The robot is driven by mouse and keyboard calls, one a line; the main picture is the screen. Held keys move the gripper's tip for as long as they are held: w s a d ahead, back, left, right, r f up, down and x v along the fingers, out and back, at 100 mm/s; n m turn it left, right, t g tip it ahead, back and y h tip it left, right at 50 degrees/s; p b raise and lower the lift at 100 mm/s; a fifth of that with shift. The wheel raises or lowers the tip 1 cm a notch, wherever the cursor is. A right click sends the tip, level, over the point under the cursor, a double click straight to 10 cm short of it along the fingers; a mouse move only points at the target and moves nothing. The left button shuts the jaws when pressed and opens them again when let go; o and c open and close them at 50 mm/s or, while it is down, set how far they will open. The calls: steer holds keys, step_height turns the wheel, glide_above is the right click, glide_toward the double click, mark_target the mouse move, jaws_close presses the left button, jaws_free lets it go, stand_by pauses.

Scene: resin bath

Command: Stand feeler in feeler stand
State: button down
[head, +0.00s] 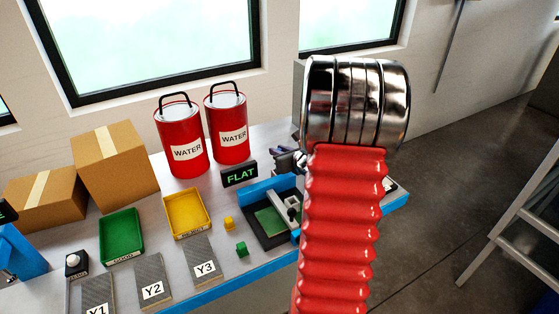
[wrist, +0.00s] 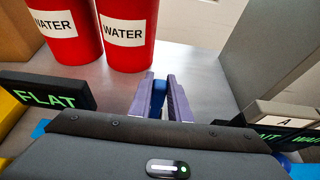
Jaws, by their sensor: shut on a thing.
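My gripper (wrist: 158,82) shows two purple fingers in the wrist view, closed on a narrow blue piece (wrist: 157,100), which I take to be the feeler. Most of that piece is hidden between the fingers and behind the gripper body. In the head view my gripper (head: 283,152) is partly hidden by my red arm, over the bench to the right of the FLAT display. I cannot make out the feeler there. No feeler stand can be clearly identified; my arm covers part of the bench's right side.
Two red WATER cans (head: 181,140) stand at the bench's back. The FLAT display (head: 240,173) is near a black fixture with a green plate (head: 270,219). Green (head: 121,236) and yellow (head: 187,212) trays, cardboard boxes (head: 115,165) and plates Y1 to Y3 lie left.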

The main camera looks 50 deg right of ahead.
steer(key=shift+f, duration=1.85)
steer(key=shift+f, duration=0.1)
steer(key=c, duration=1.7)
jaws_free()
steer(key=shift+o, duration=0.2)
steer(key=shift+s, duration=0.1)
steer(key=v, duration=1.2)
